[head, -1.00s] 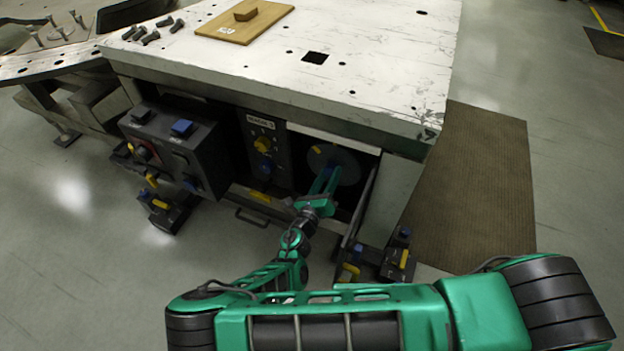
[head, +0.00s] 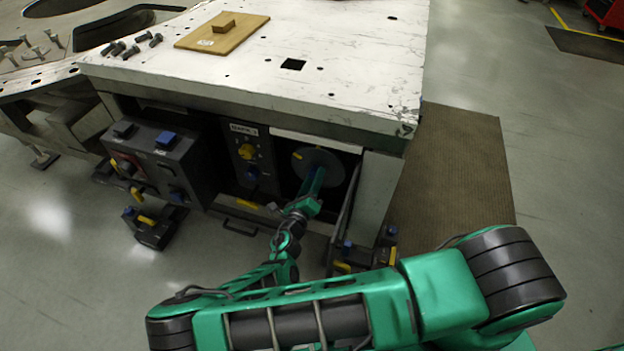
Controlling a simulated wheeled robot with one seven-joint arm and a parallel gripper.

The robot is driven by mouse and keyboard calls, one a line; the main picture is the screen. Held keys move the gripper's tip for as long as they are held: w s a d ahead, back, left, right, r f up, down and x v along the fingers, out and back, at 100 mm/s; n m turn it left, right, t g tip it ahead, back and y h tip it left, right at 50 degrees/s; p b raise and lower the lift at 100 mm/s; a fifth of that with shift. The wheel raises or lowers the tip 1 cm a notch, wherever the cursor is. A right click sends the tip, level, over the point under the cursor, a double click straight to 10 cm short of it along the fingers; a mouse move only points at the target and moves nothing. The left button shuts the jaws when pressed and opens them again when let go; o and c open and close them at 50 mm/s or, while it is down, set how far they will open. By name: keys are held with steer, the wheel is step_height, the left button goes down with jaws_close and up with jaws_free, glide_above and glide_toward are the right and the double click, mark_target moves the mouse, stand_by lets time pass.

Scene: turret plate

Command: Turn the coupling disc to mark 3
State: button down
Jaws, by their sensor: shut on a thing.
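The coupling disc (head: 331,163) is a round grey plate inside the open bay under the table top. A small yellow mark shows at its upper left edge. My gripper (head: 314,178) reaches into the bay and is shut at the disc's lower left face. What it holds there is hidden by the gripper itself; it appears to be a part of the disc. The numbers of the marks are too small to read.
An open door (head: 345,215) stands out at the bay's right. A dark control box (head: 160,160) juts out at the left. The white table top (head: 350,60) lies above, with a wooden board (head: 222,38) and several bolts. A brown mat (head: 455,180) lies to the right.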

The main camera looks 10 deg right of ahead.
steer(key=c, duration=1.1)
jaws_free()
steer(key=v, duration=1)
steer(key=shift+s+a, duration=0.25)
steer(key=shift+s, duration=0.05)
